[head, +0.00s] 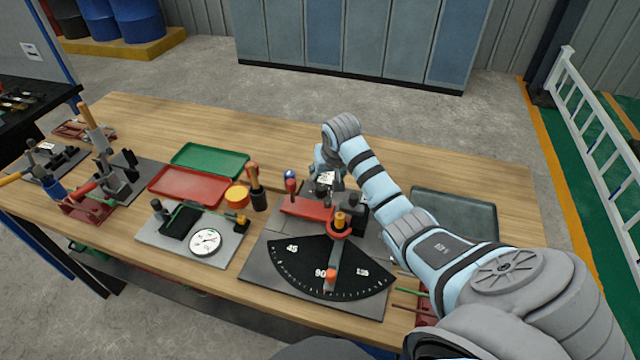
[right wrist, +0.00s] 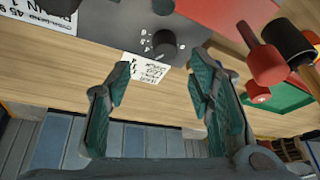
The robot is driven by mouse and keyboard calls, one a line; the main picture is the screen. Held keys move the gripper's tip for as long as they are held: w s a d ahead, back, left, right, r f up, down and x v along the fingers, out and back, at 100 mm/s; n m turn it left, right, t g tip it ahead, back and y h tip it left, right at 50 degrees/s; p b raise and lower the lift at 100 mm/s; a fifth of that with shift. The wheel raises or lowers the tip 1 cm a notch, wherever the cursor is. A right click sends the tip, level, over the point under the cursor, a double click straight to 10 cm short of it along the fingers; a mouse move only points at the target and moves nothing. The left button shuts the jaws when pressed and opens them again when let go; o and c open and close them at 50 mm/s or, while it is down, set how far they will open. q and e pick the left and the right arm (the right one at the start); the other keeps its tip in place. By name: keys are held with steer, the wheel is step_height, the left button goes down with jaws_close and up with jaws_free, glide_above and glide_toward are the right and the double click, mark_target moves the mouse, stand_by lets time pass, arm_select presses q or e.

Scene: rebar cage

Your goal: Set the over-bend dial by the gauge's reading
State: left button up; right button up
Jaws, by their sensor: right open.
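The over-bend dial (right wrist: 160,48) is a dark grey round knob with small white marks beside it, on a grey plate in the right wrist view. I cannot make it out in the head view. My right gripper (right wrist: 162,85) is open and empty, its fingers pointing toward the dial but apart from it. In the head view the gripper is mostly hidden at the back of the bender. The gauge (head: 206,241) has a round white face on a grey plate; its reading is too small to tell. The bender's black angle scale (head: 300,268) is right of it. My left gripper is out of view.
A red tray (head: 190,187) and a green tray (head: 210,159) lie left of the bender. A dark tray (head: 456,212) lies at the right. A printed card (right wrist: 145,70) is close by the dial. Upright handled tools (head: 257,187) stand left of the bender.

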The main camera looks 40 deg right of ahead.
mark_target(321, 186)
steer(key=x, duration=0.2)
steer(key=b+x, duration=0.1)
steer(key=x, duration=0.1)
steer(key=shift+s+a+f, duration=0.1)
steer(key=shift+s+f, duration=0.05)
steer(key=shift+s, duration=0.05)
steer(key=shift+w+f+b, duration=0.35)
steer(key=shift+w+f, duration=0.35)
steer(key=shift+f, duration=0.1)
steer(key=shift+w+f, duration=0.8)
steer(key=shift+w, duration=0.1)
steer(key=shift+s+d+r, duration=0.15)
steer(key=shift+s+d, duration=0.1)
steer(key=shift+s+r, duration=0.15)
steer(key=shift+s, duration=0.05)
steer(key=shift+c, duration=0.8)
steer(key=shift+s+r, duration=0.1)
steer(key=c, duration=0.4)
steer(key=shift+a, duration=0.1)
steer(key=shift+c, duration=1.3)
steer(key=c, duration=0.3)
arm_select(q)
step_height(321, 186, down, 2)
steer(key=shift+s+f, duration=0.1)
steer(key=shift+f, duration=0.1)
arm_select(e)
jaws_close()
